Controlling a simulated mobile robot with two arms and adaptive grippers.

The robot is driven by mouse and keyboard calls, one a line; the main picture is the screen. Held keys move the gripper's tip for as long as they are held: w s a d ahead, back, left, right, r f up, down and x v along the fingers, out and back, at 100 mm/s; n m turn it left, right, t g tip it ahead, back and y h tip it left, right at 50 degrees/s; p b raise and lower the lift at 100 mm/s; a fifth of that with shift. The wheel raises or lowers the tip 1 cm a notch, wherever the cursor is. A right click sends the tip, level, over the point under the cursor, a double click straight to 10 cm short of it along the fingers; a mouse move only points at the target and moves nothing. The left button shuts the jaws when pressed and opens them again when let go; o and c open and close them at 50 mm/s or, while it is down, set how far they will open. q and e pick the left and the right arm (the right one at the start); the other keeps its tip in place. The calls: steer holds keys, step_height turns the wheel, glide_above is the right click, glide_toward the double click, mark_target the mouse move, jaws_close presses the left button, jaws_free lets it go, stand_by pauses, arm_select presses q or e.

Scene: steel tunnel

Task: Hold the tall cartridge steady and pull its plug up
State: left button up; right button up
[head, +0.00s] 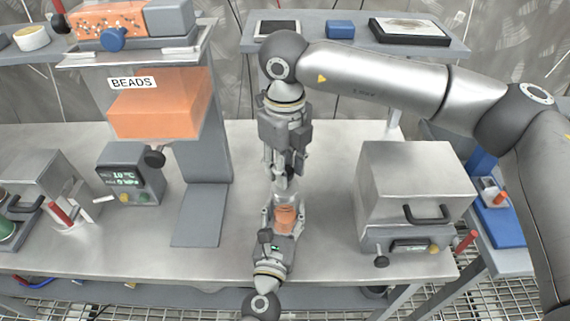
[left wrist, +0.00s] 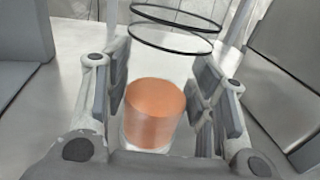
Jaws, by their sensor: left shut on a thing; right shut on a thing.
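The tall cartridge shows as an orange cylinder (head: 286,216) standing on the steel bench. In the left wrist view its orange body (left wrist: 155,112) sits between both finger pads. My left gripper (head: 284,214) reaches in from the bottom and is shut on the cartridge. My right gripper (head: 281,178) points down directly above it, shut on the plug, which is small and mostly hidden by the fingers. Two thin dark rings (left wrist: 172,30) show above the orange body in the left wrist view. I cannot tell whether the plug is still seated.
A bead hopper labelled BEADS (head: 160,103) stands on the left, beside a small display box (head: 130,174). A steel box with a handle (head: 415,195) stands on the right. A shelf (head: 350,45) runs behind. Bare bench lies on both sides of the cartridge.

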jaws_close()
steer(key=shift+f, duration=0.1)
steer(key=o, duration=1)
jaws_free()
steer(key=shift+c, duration=0.2)
step_height(320, 180, up, 12)
arm_select(q)
steer(key=o, duration=1.2)
